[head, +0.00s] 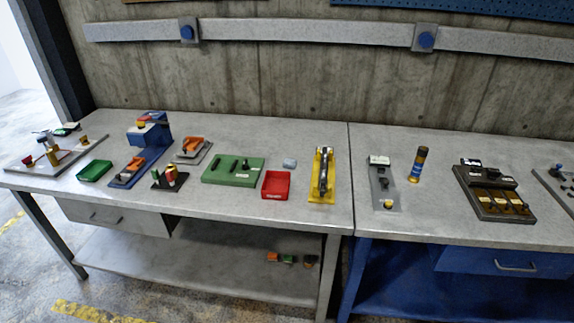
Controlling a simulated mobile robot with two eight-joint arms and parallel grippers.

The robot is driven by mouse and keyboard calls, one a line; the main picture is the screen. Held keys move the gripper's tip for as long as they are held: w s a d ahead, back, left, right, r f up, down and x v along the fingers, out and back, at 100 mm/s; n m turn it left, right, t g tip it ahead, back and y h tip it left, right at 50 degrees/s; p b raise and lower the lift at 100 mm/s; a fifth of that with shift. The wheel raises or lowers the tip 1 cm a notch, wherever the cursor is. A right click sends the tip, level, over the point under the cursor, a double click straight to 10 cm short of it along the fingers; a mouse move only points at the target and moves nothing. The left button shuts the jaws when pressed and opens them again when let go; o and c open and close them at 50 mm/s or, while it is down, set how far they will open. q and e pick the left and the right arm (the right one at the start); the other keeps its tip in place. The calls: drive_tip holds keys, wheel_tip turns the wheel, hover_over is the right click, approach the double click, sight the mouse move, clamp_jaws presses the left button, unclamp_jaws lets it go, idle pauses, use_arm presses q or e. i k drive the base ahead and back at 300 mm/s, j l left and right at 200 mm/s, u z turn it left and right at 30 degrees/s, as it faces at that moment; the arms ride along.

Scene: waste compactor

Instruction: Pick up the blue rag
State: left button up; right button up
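A small pale blue item (289,163), which looks like the blue rag, lies flat on the left grey workbench (325,220). It is behind the red tray (276,184), between the green board (233,170) and the yellow fixture (322,175). It is too small to make out its folds. Nothing covers it. Neither of my grippers shows in the head view.
A green tray (95,170), a blue fixture (140,165) and other small devices stand further left. The right bench holds a grey fixture (384,185), a dark cylinder (418,164) and a black device (494,190). A concrete wall rises behind.

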sight(291, 163)
drive_tip(key=i+j+u, duration=0.1)
drive_tip(key=i+j, duration=0.2)
drive_tip(key=i, duration=0.2)
drive_tip(key=i+j, duration=0.25)
drive_tip(key=i, duration=0.25)
drive_tip(key=i+j+u, duration=0.15)
drive_tip(key=i, duration=0.35)
drive_tip(key=i+j, duration=0.25)
drive_tip(key=i, duration=0.3)
drive_tip(key=k+j+u, duration=0.05)
